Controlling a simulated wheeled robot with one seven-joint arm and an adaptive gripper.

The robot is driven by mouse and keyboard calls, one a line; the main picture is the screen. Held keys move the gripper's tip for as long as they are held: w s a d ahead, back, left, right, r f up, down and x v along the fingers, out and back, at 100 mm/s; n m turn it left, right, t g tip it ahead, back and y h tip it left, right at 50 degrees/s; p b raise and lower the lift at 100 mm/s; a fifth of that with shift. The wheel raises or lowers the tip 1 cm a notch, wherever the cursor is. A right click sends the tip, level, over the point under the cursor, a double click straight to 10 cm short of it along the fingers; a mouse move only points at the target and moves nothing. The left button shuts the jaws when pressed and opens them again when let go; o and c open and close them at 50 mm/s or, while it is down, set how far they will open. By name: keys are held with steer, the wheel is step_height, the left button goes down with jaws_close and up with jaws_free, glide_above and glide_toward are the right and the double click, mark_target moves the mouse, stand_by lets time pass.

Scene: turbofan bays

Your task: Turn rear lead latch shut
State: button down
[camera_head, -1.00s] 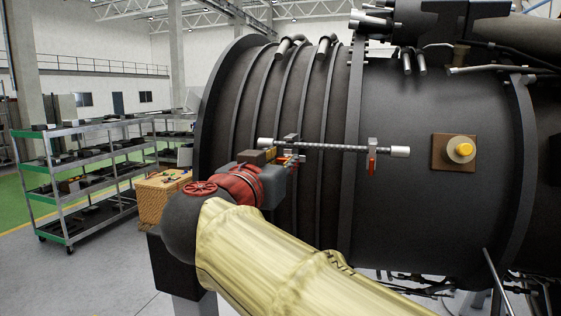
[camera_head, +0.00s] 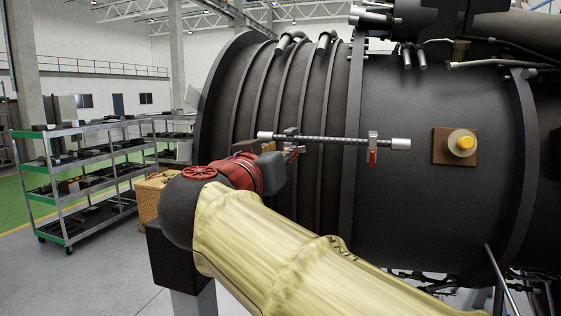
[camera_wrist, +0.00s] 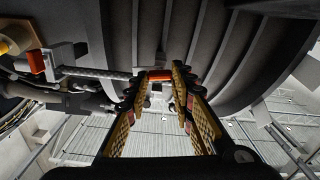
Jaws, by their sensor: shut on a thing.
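A braided lead (camera_head: 335,143) with silver ends lies level across the dark engine casing. Two latches hold it. The left one in the head view (camera_head: 291,131) is partly hidden behind my gripper (camera_head: 288,153). In the wrist view its orange handle (camera_wrist: 159,75) sits between my fingertips (camera_wrist: 157,82), which are shut on it. I cannot tell from these views whether this latch is fully turned. The other latch (camera_head: 373,150) has a red handle hanging down beside the lead, and it also shows at the left of the wrist view (camera_wrist: 37,62).
A yellow knob on a brown plate (camera_head: 460,146) is right of the lead. Ribs and pipes stand out from the casing (camera_head: 420,200). A shelf cart (camera_head: 90,170) and a wooden crate (camera_head: 150,195) stand at the left. The floor between is clear.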

steer(key=shift+a+f+n+b, duration=0.1)
steer(key=shift+n+b, duration=0.55)
steer(key=shift+n, duration=3.3)
steer(key=shift+a+f+n+b, duration=0.1)
steer(key=shift+n+b, duration=0.55)
steer(key=shift+n, duration=3.3)
steer(key=c, duration=1.5)
jaws_free()
steer(key=shift+c, duration=0.2)
steer(key=v, duration=1.2)
steer(key=shift+w, duration=0.1)
